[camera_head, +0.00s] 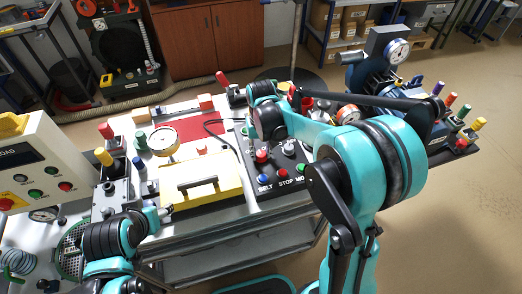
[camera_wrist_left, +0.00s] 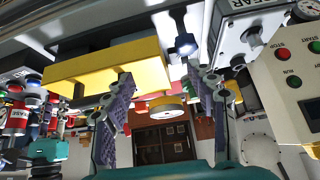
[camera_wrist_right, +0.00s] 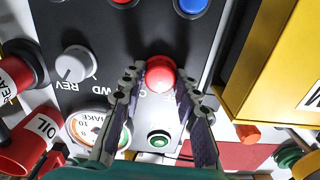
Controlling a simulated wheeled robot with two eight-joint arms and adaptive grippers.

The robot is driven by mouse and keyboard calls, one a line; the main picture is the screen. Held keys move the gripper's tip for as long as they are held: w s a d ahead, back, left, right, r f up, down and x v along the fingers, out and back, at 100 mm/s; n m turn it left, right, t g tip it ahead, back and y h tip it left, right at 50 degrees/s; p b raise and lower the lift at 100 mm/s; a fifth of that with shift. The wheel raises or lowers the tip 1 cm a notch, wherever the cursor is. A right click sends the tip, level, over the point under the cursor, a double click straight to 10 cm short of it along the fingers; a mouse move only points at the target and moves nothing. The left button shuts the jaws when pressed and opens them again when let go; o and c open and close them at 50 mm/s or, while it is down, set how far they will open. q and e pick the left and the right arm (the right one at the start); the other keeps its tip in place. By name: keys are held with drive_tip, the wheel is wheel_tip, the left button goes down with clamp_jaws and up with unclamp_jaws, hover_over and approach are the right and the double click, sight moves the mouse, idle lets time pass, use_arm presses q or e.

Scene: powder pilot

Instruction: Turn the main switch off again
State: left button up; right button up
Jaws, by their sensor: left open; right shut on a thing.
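A black control panel (camera_head: 283,176) lies on the bench, with lettering BELT, STOP and a partly hidden MO. A round red knob (camera_head: 261,156) stands on it, next to a grey REV/FWD knob (camera_wrist_right: 75,63). The red knob (camera_wrist_right: 160,73) sits between the fingertips of my right gripper (camera_wrist_right: 158,84), which is shut on it. The lettering beside it is mostly covered, so I cannot confirm it is the main switch. My left gripper (camera_wrist_left: 160,82) is open and empty, beside a yellow box; its arm shows at the lower left in the head view.
The yellow box (camera_head: 195,199) with a black handle lies left of the panel. Blue and red buttons (camera_head: 265,180) line its near edge. A green button (camera_wrist_right: 158,139) and a gauge (camera_wrist_right: 97,128) are close to my right fingers. A white console (camera_head: 38,160) stands far left.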

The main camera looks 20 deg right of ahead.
sight(261, 153)
drive_tip(key=n, duration=0.5)
drive_tip(key=shift+p, duration=0.3)
drive_tip(key=shift+n, duration=0.4)
drive_tip(key=o, duration=1.1)
drive_tip(key=shift+o, duration=0.2)
wheel_tip(261, 153, up, 12)
